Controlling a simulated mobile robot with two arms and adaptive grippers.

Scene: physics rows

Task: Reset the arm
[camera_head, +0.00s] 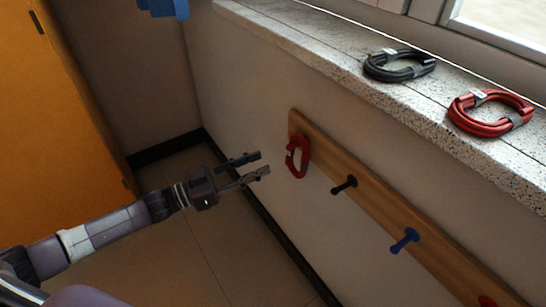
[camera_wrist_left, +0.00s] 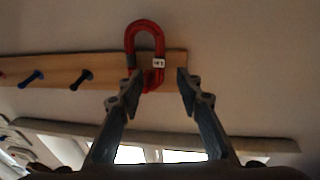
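My left gripper (camera_head: 262,164) is open and empty in the head view, pointing right toward the wall, a little left of a red cable loop. The red loop (camera_head: 298,157) hangs at the left end of a wooden peg rail (camera_head: 372,203). In the left wrist view the picture is upside down; the red loop (camera_wrist_left: 146,52) hangs at the rail (camera_wrist_left: 58,70), beyond the left gripper's spread fingers (camera_wrist_left: 160,85). The fingers look apart from the loop. My right gripper is not in view.
A black peg (camera_head: 345,185) and a blue peg (camera_head: 405,240) on the rail are bare. A black cable coil (camera_head: 400,66) and a red cable coil (camera_head: 491,112) lie on the speckled sill (camera_head: 330,50). An orange cabinet (camera_head: 50,120) stands left. The floor between is clear.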

